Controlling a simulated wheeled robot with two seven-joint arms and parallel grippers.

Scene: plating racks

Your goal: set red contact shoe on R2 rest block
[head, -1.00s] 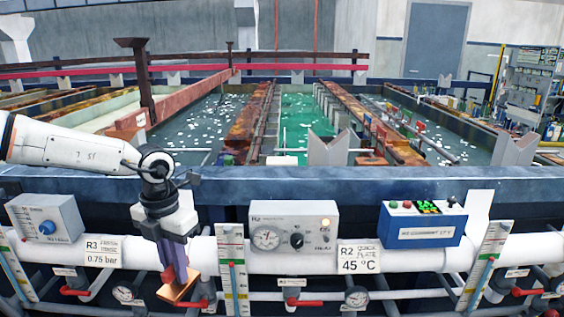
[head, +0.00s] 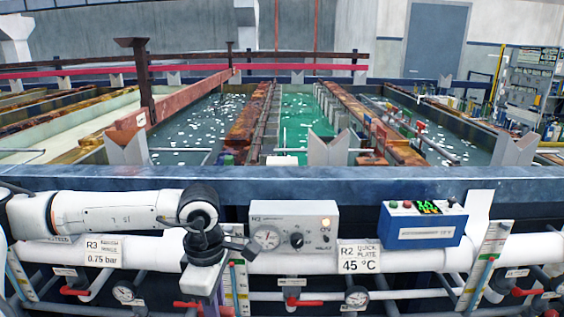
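My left gripper (head: 208,288) hangs low at the bottom edge, in front of the white pipe. Its fingertips are cut off by the frame, so I cannot tell whether it is open or holding something. My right gripper is not in view. A small red piece (head: 420,126) sits on the right tank divider, and another red piece (head: 381,134) is nearer the middle; I cannot tell whether either is the contact shoe. A grey V-notched block (head: 328,149) stands on the rear of the blue beam above the R2 sign (head: 358,257). Whether it is the R2 rest block is unclear.
The blue beam (head: 280,183) runs across the front of the tanks. A grey dial box (head: 293,228), a blue control box (head: 420,225) and the white pipe (head: 400,260) with red-handled valves lie below it. More V-notched blocks stand at left (head: 126,150) and right (head: 514,150).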

